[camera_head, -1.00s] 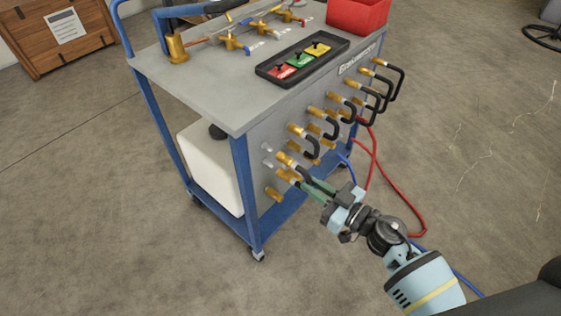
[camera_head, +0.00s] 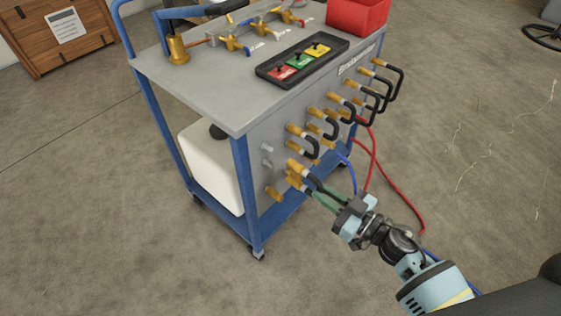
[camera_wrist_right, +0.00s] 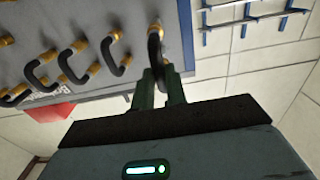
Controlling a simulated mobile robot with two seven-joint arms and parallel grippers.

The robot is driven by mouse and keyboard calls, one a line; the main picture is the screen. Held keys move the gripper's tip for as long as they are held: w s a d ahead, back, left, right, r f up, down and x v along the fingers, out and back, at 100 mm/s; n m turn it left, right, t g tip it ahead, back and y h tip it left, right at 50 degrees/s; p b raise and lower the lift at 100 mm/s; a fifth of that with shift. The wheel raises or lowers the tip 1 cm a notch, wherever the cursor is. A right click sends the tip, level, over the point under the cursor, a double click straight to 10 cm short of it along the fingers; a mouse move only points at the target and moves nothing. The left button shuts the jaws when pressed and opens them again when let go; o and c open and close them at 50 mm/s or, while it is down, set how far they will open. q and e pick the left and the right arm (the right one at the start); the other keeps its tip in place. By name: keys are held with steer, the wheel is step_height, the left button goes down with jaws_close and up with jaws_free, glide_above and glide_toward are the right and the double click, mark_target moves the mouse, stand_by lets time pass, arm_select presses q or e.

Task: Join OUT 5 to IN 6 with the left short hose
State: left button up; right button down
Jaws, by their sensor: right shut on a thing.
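My right gripper (camera_head: 326,196) has green fingers shut on a short black hose (camera_head: 313,182) with brass end fittings (camera_head: 295,170). The hose is at the left end of the side panel (camera_head: 258,135), and its fittings look to be just in front of the panel. In the right wrist view, the fingers (camera_wrist_right: 161,85) grip the curved black hose (camera_wrist_right: 155,48). Two bare grey ports (camera_head: 267,155) show left of the held hose. A brass fitting (camera_head: 273,194) sits lower on the panel. Port labels are not readable. My left gripper is not in view.
Several other black U-shaped hoses (camera_head: 312,147) stick out along the panel to the right. A red hose (camera_head: 390,183) and a blue hose (camera_head: 350,172) hang near my right arm. The cart's top holds a black tray (camera_head: 262,70) and red bin (camera_head: 355,14).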

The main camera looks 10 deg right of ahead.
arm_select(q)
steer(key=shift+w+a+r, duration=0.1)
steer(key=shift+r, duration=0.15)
arm_select(e)
steer(key=shift+v, duration=1.6)
